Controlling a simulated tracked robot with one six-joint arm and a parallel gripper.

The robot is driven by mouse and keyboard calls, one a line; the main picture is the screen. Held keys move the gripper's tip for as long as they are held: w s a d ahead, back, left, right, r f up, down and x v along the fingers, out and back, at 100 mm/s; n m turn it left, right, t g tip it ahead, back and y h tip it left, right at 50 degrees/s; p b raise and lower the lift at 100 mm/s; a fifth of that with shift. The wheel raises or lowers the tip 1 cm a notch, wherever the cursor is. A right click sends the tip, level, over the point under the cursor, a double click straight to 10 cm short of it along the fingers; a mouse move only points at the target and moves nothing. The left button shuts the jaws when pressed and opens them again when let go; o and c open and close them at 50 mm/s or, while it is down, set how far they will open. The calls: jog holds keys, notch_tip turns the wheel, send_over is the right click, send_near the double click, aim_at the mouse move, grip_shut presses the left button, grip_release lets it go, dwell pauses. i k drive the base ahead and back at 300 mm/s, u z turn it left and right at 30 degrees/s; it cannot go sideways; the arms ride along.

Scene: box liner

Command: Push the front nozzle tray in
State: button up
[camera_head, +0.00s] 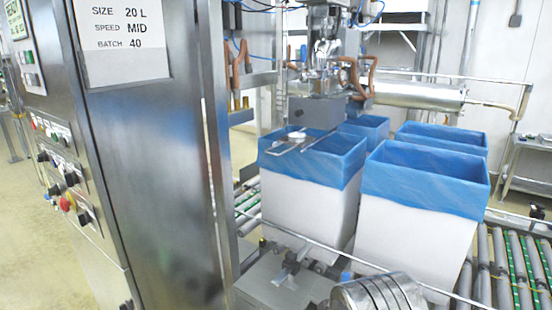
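A grey metal block (313,113) hangs under the filling head above the front left lined box. A flat metal tray (289,147) sticks out from beneath it toward the left front, over the box's open top. It looks like the front nozzle tray, drawn out. A small pale round piece (296,134) lies on or just above it. The tray's rear part is hidden by the block. I see no gripper fingers in this view. A ribbed metal cylinder at the bottom edge may be part of my arm, but I cannot tell.
White boxes with blue liners, including the front left box (308,205) and front right box (415,245), stand on a roller conveyor (510,262). A tall steel cabinet (150,190) with a control panel fills the left. A thin rail (330,245) crosses before the boxes.

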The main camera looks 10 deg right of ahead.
aim_at(309, 140)
jog(key=u, duration=0.4)
jog(key=i, duration=1.1)
jog(key=u, duration=1.75)
